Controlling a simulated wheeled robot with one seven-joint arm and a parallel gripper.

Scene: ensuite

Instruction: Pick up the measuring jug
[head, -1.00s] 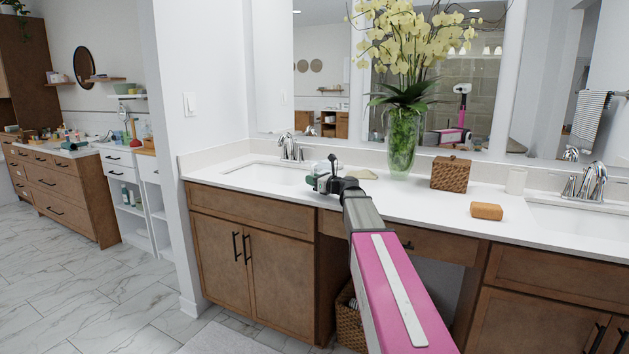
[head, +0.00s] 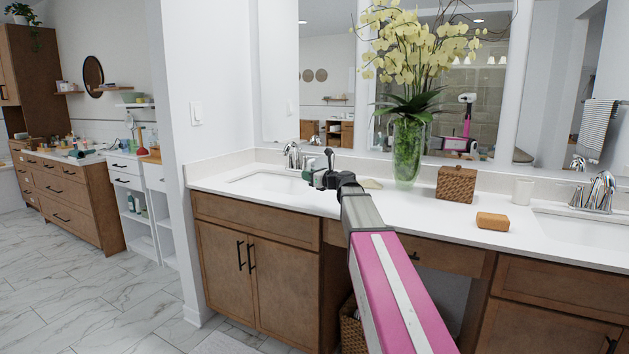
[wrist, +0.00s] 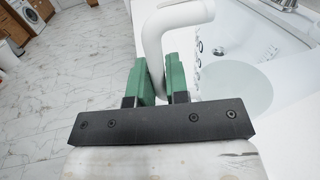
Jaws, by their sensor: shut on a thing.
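The measuring jug shows in the wrist view by its thick white curved handle (wrist: 153,48). Its clear body appears to be to the right of the handle, with dark marks along it and a pale round base. My gripper (wrist: 164,80) has its two green fingers shut on the lower part of the handle. In the head view my gripper (head: 318,180) is over the counter by the left sink. The jug is hard to make out there, small and partly hidden by the gripper.
The white counter (head: 425,213) carries a glass vase of orchids (head: 407,155), a woven box (head: 456,184), an orange-brown block (head: 492,221) and a white cup (head: 522,191). The left tap (head: 292,155) stands behind the gripper. Mirrors line the wall behind. The floor at left is clear.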

